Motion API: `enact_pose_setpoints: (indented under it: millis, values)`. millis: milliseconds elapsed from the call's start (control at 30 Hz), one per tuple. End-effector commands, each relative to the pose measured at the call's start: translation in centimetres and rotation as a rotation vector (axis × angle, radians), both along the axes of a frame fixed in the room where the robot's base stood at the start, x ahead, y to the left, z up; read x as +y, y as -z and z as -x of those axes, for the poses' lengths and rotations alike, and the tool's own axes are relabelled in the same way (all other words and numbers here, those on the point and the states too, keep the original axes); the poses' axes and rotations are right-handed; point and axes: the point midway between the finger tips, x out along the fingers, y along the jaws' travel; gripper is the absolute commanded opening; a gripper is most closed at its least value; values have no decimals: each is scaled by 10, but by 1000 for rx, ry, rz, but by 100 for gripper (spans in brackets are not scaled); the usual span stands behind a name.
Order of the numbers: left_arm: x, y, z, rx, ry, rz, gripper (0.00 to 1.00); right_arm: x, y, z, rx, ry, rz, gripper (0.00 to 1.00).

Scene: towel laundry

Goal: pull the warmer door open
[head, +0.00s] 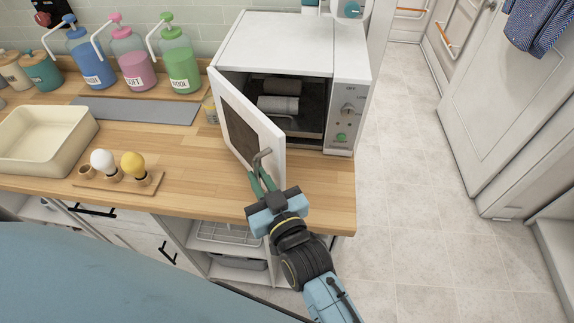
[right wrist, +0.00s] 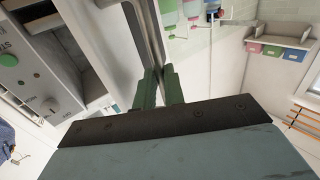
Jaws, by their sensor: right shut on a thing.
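The white warmer (head: 275,45) stands on the right end of the wooden counter. Its door (head: 265,135) is hinged at the left and stands partly open, swung out toward me. Rolled towels (head: 278,104) show inside on a rack. My right gripper (head: 262,180) is shut on the door handle (head: 262,157) near the door's free edge. In the right wrist view the green fingers (right wrist: 160,85) close on the handle bar, and the warmer's control panel (right wrist: 25,65) is at the left. My left gripper is not in view.
A cream basin (head: 45,140) and a wooden holder with bulb-topped items (head: 120,178) sit on the counter at the left. Blue, pink and green pump bottles (head: 182,65) stand behind a grey mat (head: 135,110). The floor (head: 410,170) at right is clear.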

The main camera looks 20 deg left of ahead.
Motion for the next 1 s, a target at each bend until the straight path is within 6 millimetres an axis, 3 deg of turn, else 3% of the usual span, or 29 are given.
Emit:
enact_pose_setpoints:
  millis: [300,700,733,867,1000]
  values:
    - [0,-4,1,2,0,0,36,14,-3,14,-6,3,-2,0]
    - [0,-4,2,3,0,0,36,14,-3,14,-6,4,-3,0]
    - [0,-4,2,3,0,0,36,14,-3,14,-7,4,-2,12]
    - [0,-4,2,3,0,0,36,14,-2,14,-6,4,-2,29]
    - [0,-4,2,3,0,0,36,13,-1,15,-4,4,0,32]
